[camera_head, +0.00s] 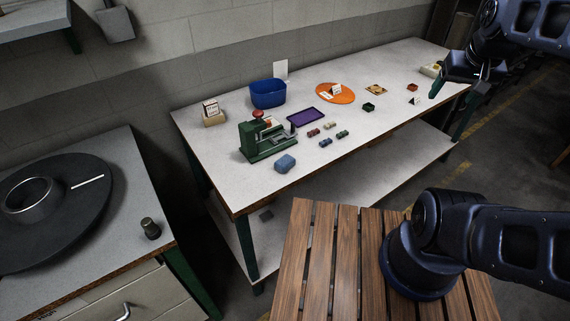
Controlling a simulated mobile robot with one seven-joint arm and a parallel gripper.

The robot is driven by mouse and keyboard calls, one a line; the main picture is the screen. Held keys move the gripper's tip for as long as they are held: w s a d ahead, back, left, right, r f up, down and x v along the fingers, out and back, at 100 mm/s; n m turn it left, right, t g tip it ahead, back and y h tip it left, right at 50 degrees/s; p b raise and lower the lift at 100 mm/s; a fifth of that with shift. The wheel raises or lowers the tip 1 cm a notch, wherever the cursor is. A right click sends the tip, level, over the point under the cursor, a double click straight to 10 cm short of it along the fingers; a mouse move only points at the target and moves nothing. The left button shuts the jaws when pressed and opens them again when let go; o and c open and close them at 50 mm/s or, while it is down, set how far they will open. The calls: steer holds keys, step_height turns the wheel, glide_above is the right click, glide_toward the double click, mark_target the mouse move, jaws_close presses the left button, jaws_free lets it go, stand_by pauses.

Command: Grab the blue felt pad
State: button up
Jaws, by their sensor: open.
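A small blue block with rounded edges (285,163), which looks like the blue felt pad, lies on the grey-white worktable (240,188) near its front left edge. It sits just in front of the green press (262,146), apart from it, with nothing on top of it. My gripper (450,86) is at the upper right, above the table's far right end. It is open, and nothing shows between its fingers. It is far to the right of the blue block.
A blue bin (268,94), purple tray (306,116) and orange disc (335,93) stand behind. Several small coloured pieces (326,142) lie right of the block. A side bench with a black round plate (80,208) is at left. The table's front edge is close to the block.

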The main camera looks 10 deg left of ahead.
stand_by(0.5)
steer(key=w+a+f+n+g, duration=0.1)
steer(key=w+a+f+n, duration=0.2)
steer(key=w+a+n, duration=0.5)
steer(key=n+g+h, duration=0.1)
steer(key=n+g, duration=0.1)
steer(key=n, duration=2)
glide_toward(285, 160)
steer(key=shift+m, duration=0.3)
steer(key=f, duration=0.4)
steer(key=shift+w+a+f, duration=0.2)
steer(key=shift+w+d+f, duration=0.15)
steer(key=shift+d+f, duration=0.05)
steer(key=shift+f, duration=0.7)
steer(key=shift+w+d+f, duration=0.1)
steer(key=shift+d+f, duration=0.05)
steer(key=shift+f, duration=0.7)
steer(key=shift+w+d+f, duration=0.15)
steer(key=shift+d+f, duration=0.05)
steer(key=shift+f, duration=0.7)
